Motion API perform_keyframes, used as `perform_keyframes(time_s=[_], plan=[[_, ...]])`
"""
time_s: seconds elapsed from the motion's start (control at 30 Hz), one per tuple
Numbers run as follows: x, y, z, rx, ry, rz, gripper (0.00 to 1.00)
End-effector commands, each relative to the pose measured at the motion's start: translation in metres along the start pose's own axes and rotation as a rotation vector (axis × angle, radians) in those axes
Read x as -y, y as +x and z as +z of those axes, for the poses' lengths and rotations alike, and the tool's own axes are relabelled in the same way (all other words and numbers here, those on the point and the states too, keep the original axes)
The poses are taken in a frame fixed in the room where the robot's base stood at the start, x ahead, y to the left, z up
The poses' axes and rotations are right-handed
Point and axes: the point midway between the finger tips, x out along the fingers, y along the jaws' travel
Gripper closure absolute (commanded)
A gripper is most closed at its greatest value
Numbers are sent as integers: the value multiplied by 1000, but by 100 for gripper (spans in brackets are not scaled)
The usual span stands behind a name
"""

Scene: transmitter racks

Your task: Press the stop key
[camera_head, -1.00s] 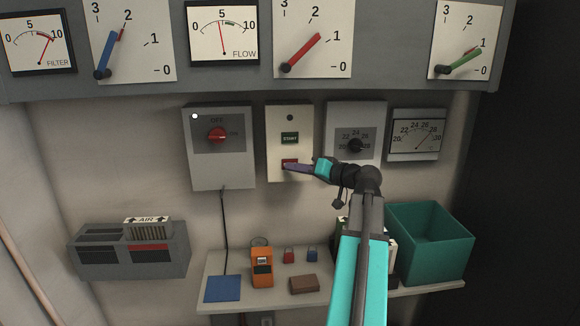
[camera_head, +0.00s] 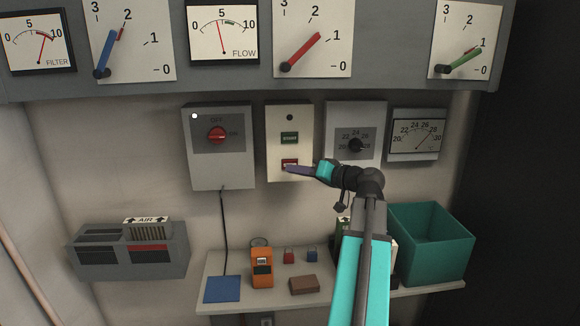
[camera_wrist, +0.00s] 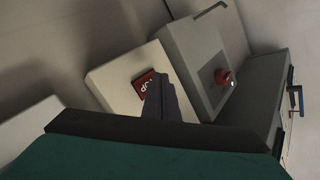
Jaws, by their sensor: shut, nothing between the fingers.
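The red stop key (camera_head: 289,162) sits low on a cream panel (camera_head: 278,172), below the green start key (camera_head: 290,138). In the wrist view the stop key (camera_wrist: 143,83) shows part of its lettering, and my gripper covers some of its edge. My gripper (camera_head: 288,168) is shut and empty, its tips at the lower edge of the stop key in the head view. In the wrist view the closed fingers (camera_wrist: 160,82) point toward the panel beside the key. I cannot tell whether the tips touch it.
A grey box with a red rotary switch (camera_head: 218,136) is left of the panel, and a grey dial box (camera_head: 355,120) is right. Below, a shelf (camera_head: 330,295) holds an orange device (camera_head: 262,268), small padlocks, a brown block and a teal bin (camera_head: 440,250).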

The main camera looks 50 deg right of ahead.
Motion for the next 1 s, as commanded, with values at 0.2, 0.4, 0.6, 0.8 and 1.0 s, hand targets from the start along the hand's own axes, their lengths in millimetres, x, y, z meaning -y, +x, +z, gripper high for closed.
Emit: perform_keyframes(time_s=[0.2, 0.4, 0.6, 0.8, 1.0], plan=[[4, -5, 4, -1, 0, 0, 100], [10, -15, 11, -1, 0, 1, 100], [17, -24, 18, 0, 1, 0, 100], [23, -32, 24, 0, 0, 0, 100], [26, -35, 26, 0, 0, 0, 100]])
